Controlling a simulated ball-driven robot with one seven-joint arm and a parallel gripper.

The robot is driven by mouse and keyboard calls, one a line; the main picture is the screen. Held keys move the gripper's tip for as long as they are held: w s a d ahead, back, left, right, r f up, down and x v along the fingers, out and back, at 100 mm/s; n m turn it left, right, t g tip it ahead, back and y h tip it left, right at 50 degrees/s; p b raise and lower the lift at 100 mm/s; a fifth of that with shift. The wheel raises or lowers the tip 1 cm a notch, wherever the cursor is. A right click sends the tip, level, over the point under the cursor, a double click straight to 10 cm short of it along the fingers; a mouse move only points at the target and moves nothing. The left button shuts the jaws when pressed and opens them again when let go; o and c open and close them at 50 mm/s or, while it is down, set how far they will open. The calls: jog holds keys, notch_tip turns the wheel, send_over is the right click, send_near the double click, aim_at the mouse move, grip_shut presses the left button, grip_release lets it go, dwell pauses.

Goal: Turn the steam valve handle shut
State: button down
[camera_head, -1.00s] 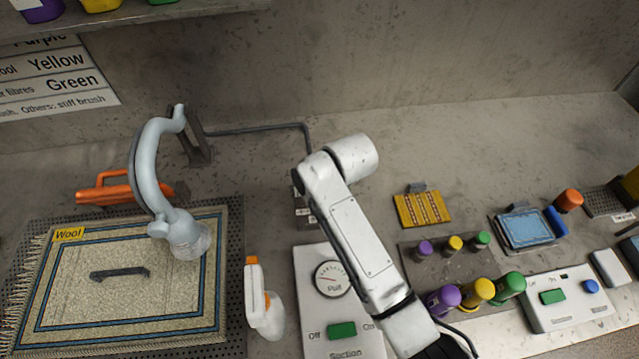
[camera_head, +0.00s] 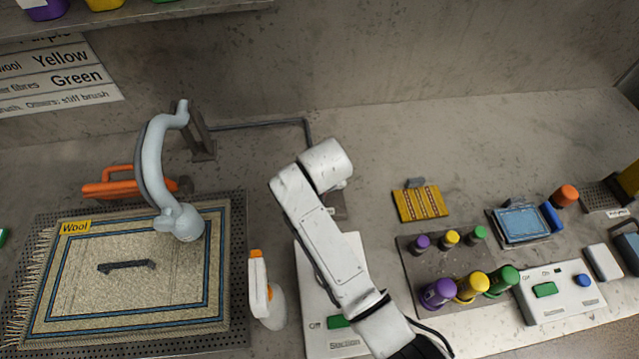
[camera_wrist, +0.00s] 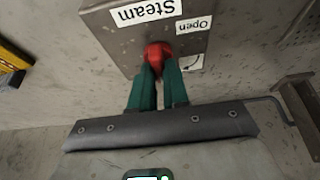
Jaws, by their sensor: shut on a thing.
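The steam valve is a grey metal box (camera_wrist: 115,35) with upside-down "Steam" and "Open" labels in the wrist view. Its small red handle (camera_wrist: 158,54) sits at the box's edge. My gripper (camera_wrist: 159,72) has dark green fingers, and their tips are closed on the red handle. Part of the handle is hidden by the fingers. Another white label beside the handle is partly covered and I cannot read it. In the head view my white arm covers the fingers and most of the valve; a grey bit of the box (camera_head: 336,206) shows beside it.
A steam hose and nozzle (camera_head: 153,165) hangs over a rug (camera_head: 180,290) at left. A spray bottle (camera_head: 266,300) stands near my arm. A suction panel (camera_head: 350,255) lies under my arm. Coloured bottles (camera_head: 470,288) stand at right. The back counter is fairly clear.

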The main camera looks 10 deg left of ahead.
jog(key=shift+r, duration=0.1)
jog(key=c, duration=1.1)
grip_release()
jog(key=b+v, duration=0.1)
jog(key=v, duration=0.9)
jog(key=shift+s+r, duration=0.15)
jog(key=shift+r, duration=0.1)
jog(key=shift+s, duration=0.1)
